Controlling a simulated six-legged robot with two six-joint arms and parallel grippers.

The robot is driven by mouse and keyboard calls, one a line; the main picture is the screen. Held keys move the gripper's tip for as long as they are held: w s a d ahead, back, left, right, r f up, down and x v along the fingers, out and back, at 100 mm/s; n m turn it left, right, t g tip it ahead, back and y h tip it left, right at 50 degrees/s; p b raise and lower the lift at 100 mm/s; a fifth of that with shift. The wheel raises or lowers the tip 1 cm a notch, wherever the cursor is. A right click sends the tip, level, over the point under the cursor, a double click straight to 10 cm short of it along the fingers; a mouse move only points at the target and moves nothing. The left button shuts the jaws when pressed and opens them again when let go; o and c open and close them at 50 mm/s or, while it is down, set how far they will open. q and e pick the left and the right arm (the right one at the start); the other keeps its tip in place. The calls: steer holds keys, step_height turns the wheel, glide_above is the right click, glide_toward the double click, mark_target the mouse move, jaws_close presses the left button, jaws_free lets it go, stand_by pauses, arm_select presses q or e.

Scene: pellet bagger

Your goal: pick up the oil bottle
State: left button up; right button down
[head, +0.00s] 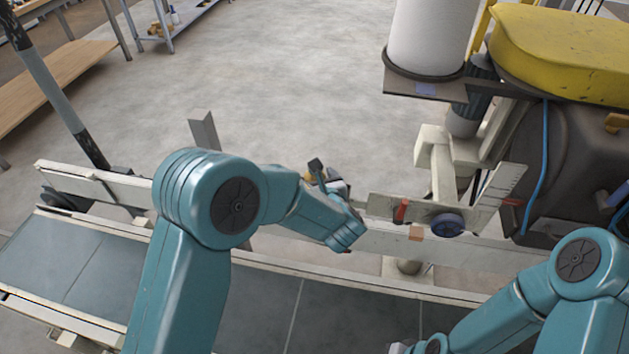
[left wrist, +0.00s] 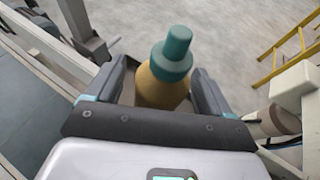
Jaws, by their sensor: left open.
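The oil bottle has an amber body and a teal cap; in the left wrist view the bottle (left wrist: 163,88) stands between the two dark fingers of my left gripper (left wrist: 158,92). The left gripper is open around it, with a gap visible at the right finger; contact on the left is unclear. In the head view my left gripper (head: 325,178) is over the far rail of the conveyor. Only a small amber patch of the bottle (head: 308,176) shows there; the gripper hides the rest.
The conveyor (head: 265,305) with dark belt runs across the front. A pale guide plate (head: 385,207) with a red handle and a blue knob (head: 447,224) is right of the left gripper. A grey post (head: 203,132) rises behind the rail. Open floor lies beyond.

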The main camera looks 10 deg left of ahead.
arm_select(q)
steer(key=shift+x, duration=0.85)
steer(key=shift+s+d, duration=0.1)
steer(key=shift+s, duration=0.1)
steer(key=c, duration=1.1)
steer(key=shift+w, duration=0.1)
